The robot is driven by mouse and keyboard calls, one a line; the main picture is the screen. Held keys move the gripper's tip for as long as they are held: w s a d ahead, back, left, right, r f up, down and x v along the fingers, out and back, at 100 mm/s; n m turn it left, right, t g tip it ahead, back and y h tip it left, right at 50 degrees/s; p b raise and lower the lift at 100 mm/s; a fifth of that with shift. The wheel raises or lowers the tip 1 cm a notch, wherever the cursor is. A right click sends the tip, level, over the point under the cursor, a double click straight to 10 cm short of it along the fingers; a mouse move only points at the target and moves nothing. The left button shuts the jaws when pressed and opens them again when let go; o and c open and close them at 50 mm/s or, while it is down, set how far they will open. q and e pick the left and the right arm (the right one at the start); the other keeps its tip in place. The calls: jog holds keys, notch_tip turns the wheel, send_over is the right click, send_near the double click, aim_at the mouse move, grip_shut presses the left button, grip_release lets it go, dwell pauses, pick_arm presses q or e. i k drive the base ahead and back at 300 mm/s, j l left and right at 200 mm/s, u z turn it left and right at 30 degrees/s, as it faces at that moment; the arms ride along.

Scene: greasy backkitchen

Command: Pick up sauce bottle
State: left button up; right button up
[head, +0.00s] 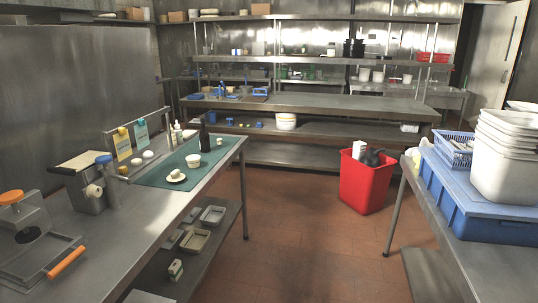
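A dark bottle (204,137), which looks like the sauce bottle, stands upright on the green mat (152,177) near the far end of the left steel table. Small pale bottles (177,133) stand just to its left, and I cannot read any labels. A white bowl (193,161) and a small plate with pale food (176,176) are in front of it on the mat. Neither of my grippers shows in the head view.
A steel table (120,238) runs along the left, with trays on its lower shelf. A red bin (366,186) stands on the open tiled floor (290,240). A right table holds a blue crate (480,205) and stacked white tubs (505,155). A long steel bench (330,103) crosses the back.

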aim_at(204, 136)
jog(key=i+l, duration=0.1)
jog(key=i, duration=0.85)
jog(key=i+l, duration=0.1)
jog(key=i, duration=0.85)
